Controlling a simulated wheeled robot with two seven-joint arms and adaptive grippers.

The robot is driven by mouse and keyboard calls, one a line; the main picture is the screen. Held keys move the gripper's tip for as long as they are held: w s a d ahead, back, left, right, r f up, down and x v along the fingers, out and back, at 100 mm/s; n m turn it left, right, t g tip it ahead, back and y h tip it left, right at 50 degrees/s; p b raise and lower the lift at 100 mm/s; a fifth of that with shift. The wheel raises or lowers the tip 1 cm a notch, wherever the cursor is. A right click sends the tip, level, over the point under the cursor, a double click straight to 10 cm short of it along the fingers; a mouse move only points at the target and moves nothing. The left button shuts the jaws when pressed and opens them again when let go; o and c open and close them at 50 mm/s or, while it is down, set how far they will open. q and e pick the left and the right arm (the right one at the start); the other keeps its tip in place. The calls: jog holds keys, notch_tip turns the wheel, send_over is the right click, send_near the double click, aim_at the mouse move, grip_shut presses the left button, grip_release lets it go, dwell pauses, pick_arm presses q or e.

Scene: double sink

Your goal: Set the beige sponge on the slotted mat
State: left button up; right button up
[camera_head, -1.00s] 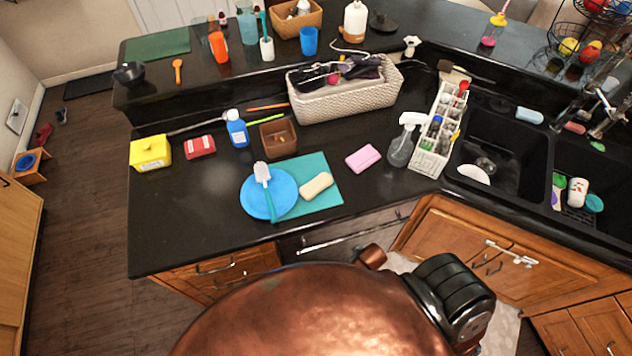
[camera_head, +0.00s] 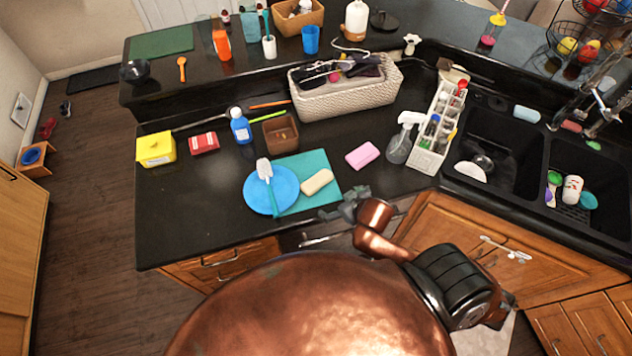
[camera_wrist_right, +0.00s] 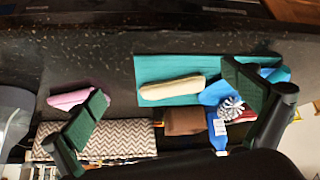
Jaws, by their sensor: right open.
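The beige sponge (camera_head: 317,181) lies on a plain teal mat (camera_head: 325,202), beside the blue plate, on the black counter. It also shows in the right wrist view (camera_wrist_right: 172,88), between my open fingers in the picture and not touched by them. A dark slotted mat (camera_head: 571,213) lies on the floor of the right sink basin, partly covered by things there. My right gripper (camera_head: 345,207) is open and empty, near the counter's front edge, just to the right of and nearer than the sponge. My left gripper is not in view.
A blue plate (camera_head: 262,200) with a brush (camera_head: 265,172) on it overlaps the teal mat. A pink sponge (camera_head: 362,155), a spray bottle (camera_head: 401,143) and a white caddy (camera_head: 436,130) stand to the right. A white cup (camera_head: 573,188) and teal bowl (camera_head: 588,201) are in the right basin.

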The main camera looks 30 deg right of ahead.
jog(key=t+y, duration=0.1)
send_near(317, 180)
jog(key=shift+s+f+n, duration=0.3)
jog(key=shift+s+f, duration=0.4)
jog(key=shift+f, duration=0.1)
jog(key=shift+w+d+r+y, duration=0.1)
jog(key=shift+w+d+y, duration=0.35)
jog(key=shift+w, duration=0.2)
jog(key=shift+w+r+p+x, duration=0.15)
jog(key=shift+p+x, duration=0.1)
jog(key=shift+x, duration=1.7)
jog(key=shift+w+r+p+x, duration=0.15)
jog(key=shift+p+x, duration=0.05)
jog(key=shift+x, duration=1.8)
jog(key=shift+s+a, duration=0.1)
jog(key=shift+c, duration=0.4)
jog(key=c, duration=0.6)
jog(key=shift+o, duration=0.2)
jog(key=shift+r, duration=0.15)
